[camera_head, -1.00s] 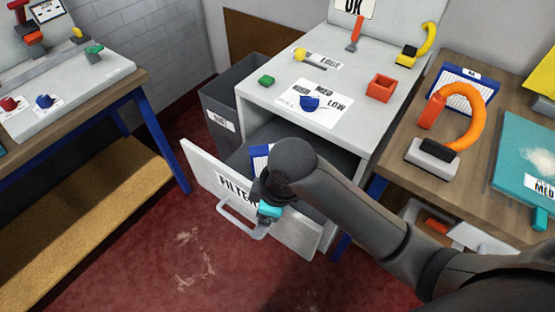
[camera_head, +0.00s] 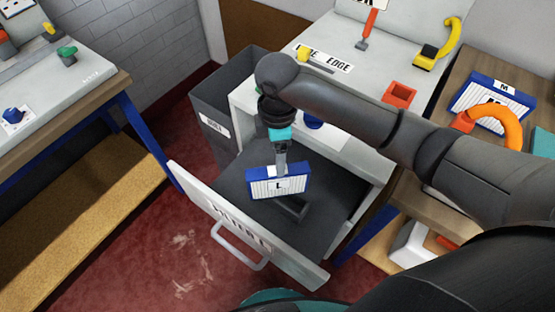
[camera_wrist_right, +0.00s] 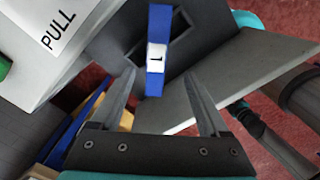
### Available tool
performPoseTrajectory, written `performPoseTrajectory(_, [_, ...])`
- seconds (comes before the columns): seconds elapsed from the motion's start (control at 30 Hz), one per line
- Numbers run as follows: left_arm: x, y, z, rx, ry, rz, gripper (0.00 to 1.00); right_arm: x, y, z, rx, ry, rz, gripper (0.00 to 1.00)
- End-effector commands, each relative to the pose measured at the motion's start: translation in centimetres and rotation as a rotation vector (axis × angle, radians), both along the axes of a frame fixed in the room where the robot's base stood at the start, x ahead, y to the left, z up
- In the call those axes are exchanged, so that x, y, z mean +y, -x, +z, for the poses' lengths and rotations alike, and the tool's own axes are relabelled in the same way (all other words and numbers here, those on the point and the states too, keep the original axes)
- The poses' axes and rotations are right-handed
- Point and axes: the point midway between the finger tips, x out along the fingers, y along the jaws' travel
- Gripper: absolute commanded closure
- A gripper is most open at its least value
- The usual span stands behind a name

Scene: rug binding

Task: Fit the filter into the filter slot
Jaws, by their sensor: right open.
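The filter (camera_head: 278,183) is a blue-framed pleated white panel with an L tag, standing upright at the open drawer (camera_head: 340,205) marked FILTER. A dark rectangular recess (camera_head: 293,208) shows beside its lower edge; I cannot tell whether the filter's bottom is inside it. My right gripper (camera_head: 281,168) points down at the filter's top edge. In the right wrist view, the open fingers (camera_wrist_right: 160,72) stand on either side of the filter's blue edge (camera_wrist_right: 156,85), with gaps on both sides. My left gripper is not in view.
The drawer front with its handle (camera_head: 240,250) sticks out over the red floor. A grey bin (camera_head: 235,85) stands at the cabinet's left. A second blue filter marked M (camera_head: 490,100) and an orange hose (camera_head: 505,118) lie on the right table. My right arm crosses above the cabinet.

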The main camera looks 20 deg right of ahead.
Motion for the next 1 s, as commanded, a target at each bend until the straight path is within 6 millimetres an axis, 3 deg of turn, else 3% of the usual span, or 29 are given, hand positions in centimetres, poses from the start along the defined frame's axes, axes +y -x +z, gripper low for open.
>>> performPoseTrajectory(0.17, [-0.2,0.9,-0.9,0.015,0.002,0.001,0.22,0.1,0.1,-2.2,0.005,-0.001,-0.002,0.21])
performPoseTrajectory(0.4, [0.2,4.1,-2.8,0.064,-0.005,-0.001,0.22,0.0,0.1,-7.4,0.004,0.000,-0.002,0.21])
performPoseTrajectory(0.53, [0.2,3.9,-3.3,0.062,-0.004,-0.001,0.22,0.0,0.0,-9.3,0.002,0.000,-0.001,0.21])
performPoseTrajectory(0.77, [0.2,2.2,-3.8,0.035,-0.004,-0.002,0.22,0.0,-0.1,-10.7,0.001,-0.001,-0.001,0.21])
performPoseTrajectory(1.0, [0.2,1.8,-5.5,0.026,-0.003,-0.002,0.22,-0.3,-0.7,-14.3,0.001,0.000,-0.001,0.21])
